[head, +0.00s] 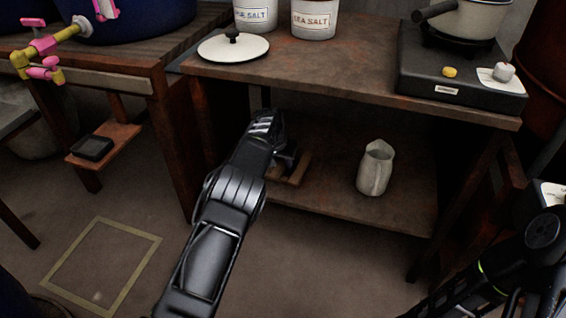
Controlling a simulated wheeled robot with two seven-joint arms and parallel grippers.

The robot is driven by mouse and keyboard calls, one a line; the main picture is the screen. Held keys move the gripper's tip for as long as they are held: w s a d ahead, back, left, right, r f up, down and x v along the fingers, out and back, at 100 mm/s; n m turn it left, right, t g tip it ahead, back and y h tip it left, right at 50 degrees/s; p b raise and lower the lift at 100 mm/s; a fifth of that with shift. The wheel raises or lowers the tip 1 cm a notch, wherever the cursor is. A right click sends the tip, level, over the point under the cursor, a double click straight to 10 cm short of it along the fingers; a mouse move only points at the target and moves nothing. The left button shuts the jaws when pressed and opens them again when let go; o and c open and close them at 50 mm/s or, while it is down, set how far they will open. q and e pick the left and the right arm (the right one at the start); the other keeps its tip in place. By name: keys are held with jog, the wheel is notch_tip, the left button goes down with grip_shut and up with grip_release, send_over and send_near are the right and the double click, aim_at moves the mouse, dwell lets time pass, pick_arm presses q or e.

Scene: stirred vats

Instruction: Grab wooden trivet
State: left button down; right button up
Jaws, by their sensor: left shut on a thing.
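The wooden trivet (295,168) lies on the lower shelf of the wooden table, left of a pale pitcher. My left gripper (288,158) reaches in under the tabletop and is shut on the trivet's near left part. My left arm hides part of the trivet and most of the gripper. My right arm shows at the lower right, and its gripper is outside the view.
The pitcher (375,168) stands on the lower shelf (335,205), right of the trivet. The tabletop (330,70) above holds a white lid (233,47), two salt crocks (314,18) and a burner (455,75) with a pot. A taped square (100,265) marks the floor at left.

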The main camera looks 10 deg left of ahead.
aim_at(282, 163)
pick_arm(q)
jog(key=shift+r, duration=0.15)
notch_tip(282, 163, up, 4)
jog(key=p, duration=0.3)
jog(key=shift+r, duration=0.25)
jog(key=s+a+p, duration=0.2)
jog(key=s+p, duration=0.3)
jog(key=s, duration=1.2)
jog(key=shift+s+a+f, duration=0.3)
jog(key=shift+s+f, duration=0.1)
jog(key=shift+f, duration=0.05)
jog(key=shift+r, duration=0.1)
